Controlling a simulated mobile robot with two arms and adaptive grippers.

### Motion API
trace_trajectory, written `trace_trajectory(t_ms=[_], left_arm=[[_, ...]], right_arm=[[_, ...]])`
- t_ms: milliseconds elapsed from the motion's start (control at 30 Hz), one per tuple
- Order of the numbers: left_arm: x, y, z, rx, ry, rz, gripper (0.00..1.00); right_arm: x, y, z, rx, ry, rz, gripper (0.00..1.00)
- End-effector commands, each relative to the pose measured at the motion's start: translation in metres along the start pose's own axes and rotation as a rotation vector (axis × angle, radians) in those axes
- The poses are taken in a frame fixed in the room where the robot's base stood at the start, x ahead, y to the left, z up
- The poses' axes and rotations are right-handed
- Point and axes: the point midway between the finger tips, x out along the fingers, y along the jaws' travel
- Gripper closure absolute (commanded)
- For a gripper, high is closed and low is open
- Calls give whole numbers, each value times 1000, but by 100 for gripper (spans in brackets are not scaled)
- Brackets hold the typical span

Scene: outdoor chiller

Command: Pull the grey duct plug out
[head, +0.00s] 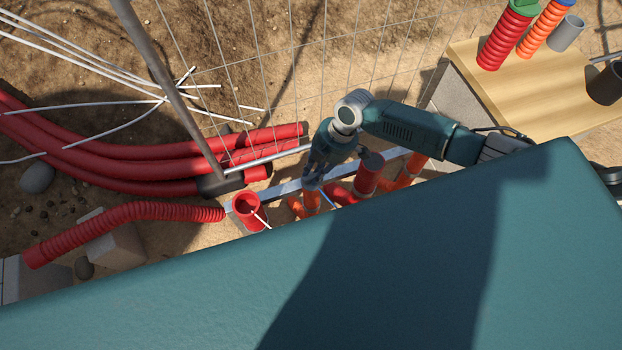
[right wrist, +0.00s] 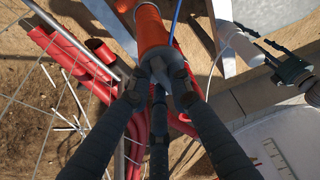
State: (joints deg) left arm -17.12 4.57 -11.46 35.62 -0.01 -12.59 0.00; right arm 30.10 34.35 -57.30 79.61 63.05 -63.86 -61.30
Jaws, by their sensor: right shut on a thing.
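The grey duct plug (right wrist: 158,62) shows in the right wrist view at the end of an upright orange duct (right wrist: 152,30). It touches the duct's mouth, but I cannot tell how deep it sits. My right gripper (right wrist: 160,82) has its fingers closed around the plug and hides part of it. In the head view my right gripper (head: 313,177) is directly over the orange duct (head: 311,201), and the plug is mostly hidden by the fingers.
An open red duct (head: 248,210) stands left of the gripper, and another red duct (head: 368,176) stands to its right. A wire fence (head: 300,70) is close behind. Red pipes (head: 150,165) lie at left. A wooden-topped table (head: 545,85) with duct pieces stands at right.

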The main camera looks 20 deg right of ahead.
Motion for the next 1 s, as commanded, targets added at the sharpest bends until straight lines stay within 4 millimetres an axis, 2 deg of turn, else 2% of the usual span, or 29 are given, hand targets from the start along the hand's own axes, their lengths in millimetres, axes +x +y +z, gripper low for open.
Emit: trace_trajectory(t_ms=[33,167,1000], left_arm=[[-1,0,0,0,0,0,60],[-4,0,0,0,-1,0,60],[-52,-1,-2,0,-4,0,60]], right_arm=[[2,-8,-9,-2,15,-19,100],[0,-8,-10,-2,15,-19,100],[-56,-2,-24,2,9,-6,100]])
